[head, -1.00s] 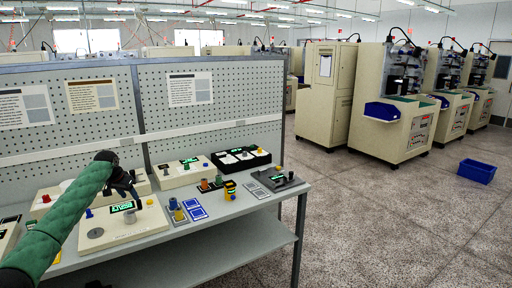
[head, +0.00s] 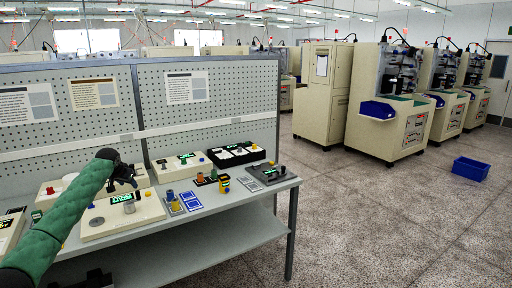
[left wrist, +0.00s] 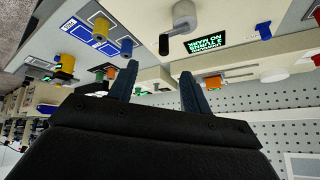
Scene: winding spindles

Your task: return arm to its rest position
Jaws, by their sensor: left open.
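My left arm, in a green sleeve, comes in from the left in the head view. Its gripper (head: 124,184) hangs above the bench, over the cream winding device (head: 145,215) with a lit green display and a grey cylinder (head: 129,207). In the left wrist view the two dark fingers (left wrist: 160,88) are spread apart with nothing between them. The device's grey crank-like spindle (left wrist: 180,30) and its display (left wrist: 205,42) lie beyond the fingertips, apart from them. My right gripper is not clearly in view.
The grey bench (head: 215,198) also holds a cream device (head: 180,168), a black tray (head: 236,154), a dark grey scale-like unit (head: 273,174) and small colored spools. A perforated panel (head: 215,115) stands behind. A blue bin (head: 470,168) is on the floor, with open floor around it.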

